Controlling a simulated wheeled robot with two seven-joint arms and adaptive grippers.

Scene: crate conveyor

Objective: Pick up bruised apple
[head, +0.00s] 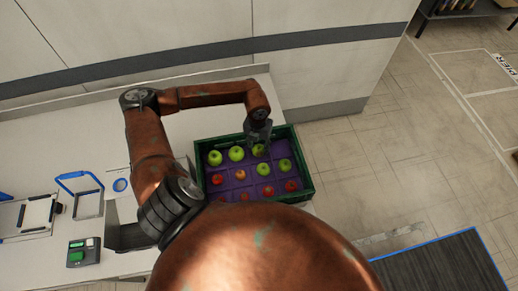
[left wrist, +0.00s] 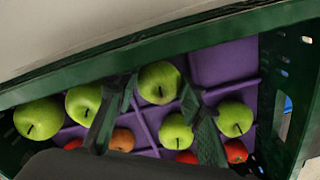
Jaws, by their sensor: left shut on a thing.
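A dark green crate (head: 308,175) with a purple divided insert holds several green and red apples. My left gripper (head: 259,141) reaches down into its back row. Its fingers (left wrist: 158,88) are closed around a green apple (head: 258,151), which also shows between the fingertips in the left wrist view (left wrist: 160,80). The held apple is still low, within the crate. I cannot make out a bruise on it. Two other green apples (head: 236,153) (head: 215,158) sit to its left in the back row. My right gripper is not in view.
The back row's right compartment (left wrist: 222,62) is empty. Green apples (left wrist: 235,118) (left wrist: 177,132) and an orange-red apple (left wrist: 122,139) sit close in front of the held one. The crate stands by a wall (head: 200,40). A blue-handled item (head: 80,180) and a green-buttoned box (head: 83,252) are at left.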

